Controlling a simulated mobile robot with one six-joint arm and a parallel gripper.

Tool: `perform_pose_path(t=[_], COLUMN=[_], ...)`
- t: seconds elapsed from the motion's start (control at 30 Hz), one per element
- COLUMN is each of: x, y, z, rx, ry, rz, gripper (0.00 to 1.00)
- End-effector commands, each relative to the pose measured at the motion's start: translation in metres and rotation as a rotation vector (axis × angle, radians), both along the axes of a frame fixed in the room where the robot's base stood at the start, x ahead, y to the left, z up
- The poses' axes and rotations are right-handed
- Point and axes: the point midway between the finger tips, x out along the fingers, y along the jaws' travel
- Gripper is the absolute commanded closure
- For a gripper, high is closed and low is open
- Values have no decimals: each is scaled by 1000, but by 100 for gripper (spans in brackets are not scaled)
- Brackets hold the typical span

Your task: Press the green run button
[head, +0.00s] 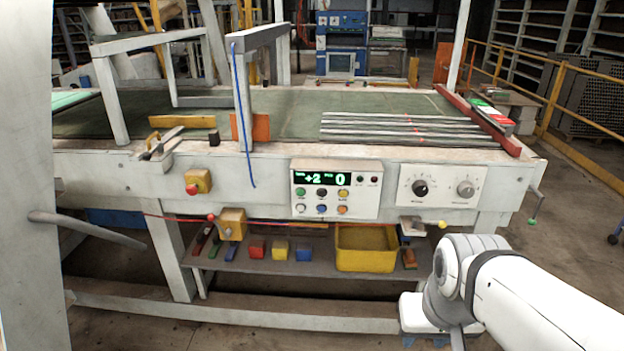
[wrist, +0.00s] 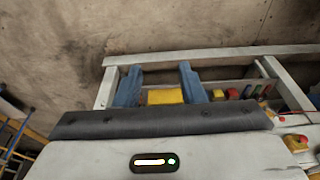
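The control panel (head: 336,189) is on the front of the long bench and has a lit display with green figures above two rows of round buttons. The green button cannot be made out in the wrist view.
A yellow bin (head: 365,248) and several coloured blocks stand on the lower shelf. A red stop button (head: 193,187) is left of the panel, and a white dial box (head: 438,186) is right of it. A lever with a yellow knob (head: 442,224) sticks out below the dials.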

Motion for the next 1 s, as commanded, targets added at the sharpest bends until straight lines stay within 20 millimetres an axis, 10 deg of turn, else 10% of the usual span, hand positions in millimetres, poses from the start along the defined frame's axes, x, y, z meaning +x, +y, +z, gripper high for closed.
perform_pose_path(t=[0.43,1.0], x=[0,0], y=[0,0], z=[0,0], rx=[0,0], ry=[0,0], rz=[0,0], gripper=[100,100])
